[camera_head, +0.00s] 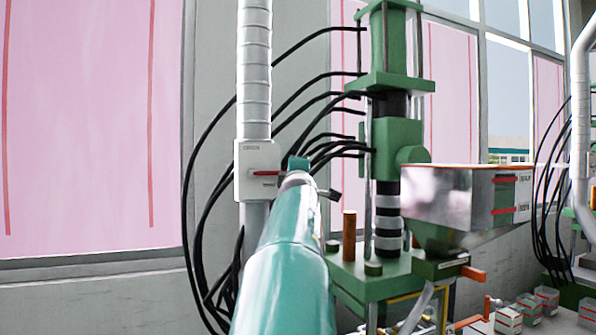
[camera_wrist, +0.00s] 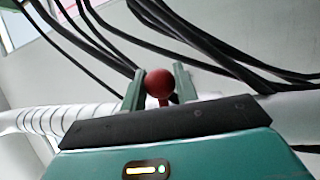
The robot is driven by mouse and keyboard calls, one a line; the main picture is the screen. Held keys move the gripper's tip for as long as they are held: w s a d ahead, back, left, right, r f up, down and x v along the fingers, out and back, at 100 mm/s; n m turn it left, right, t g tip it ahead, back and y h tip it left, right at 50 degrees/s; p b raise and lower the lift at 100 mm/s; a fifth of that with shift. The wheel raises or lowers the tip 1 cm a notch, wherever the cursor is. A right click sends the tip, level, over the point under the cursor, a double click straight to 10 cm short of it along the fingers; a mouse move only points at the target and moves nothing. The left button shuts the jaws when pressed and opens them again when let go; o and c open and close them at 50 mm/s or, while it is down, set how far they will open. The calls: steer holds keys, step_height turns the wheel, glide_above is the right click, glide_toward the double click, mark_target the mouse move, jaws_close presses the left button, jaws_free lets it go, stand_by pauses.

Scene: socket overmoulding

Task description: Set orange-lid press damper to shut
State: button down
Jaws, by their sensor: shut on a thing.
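The damper box (camera_head: 243,180) is white and sits on a vertical silver duct (camera_head: 255,70) beside the green press (camera_head: 397,152). Its red lever (camera_head: 266,173) lies about level, pointing right toward my gripper. Small labels on the box are too blurred to read surely. In the wrist view, my gripper (camera_wrist: 159,76) is shut on the red ball knob (camera_wrist: 159,85), with one green finger on each side. In the head view my teal arm reaches up to the box and hides the lever's outer end.
Black hoses (camera_head: 205,150) curve from the press behind the duct. A metal hopper (camera_head: 437,200) with an orange-edged top stands right of my arm. Another duct (camera_head: 580,130) with its hoses is at the far right. Small grey boxes (camera_head: 508,320) lie at lower right.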

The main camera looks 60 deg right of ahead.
steer(key=shift+w+f, duration=0.15)
steer(key=shift+f, duration=0.05)
steer(key=c, duration=1.1)
jaws_free()
steer(key=shift+r, duration=0.1)
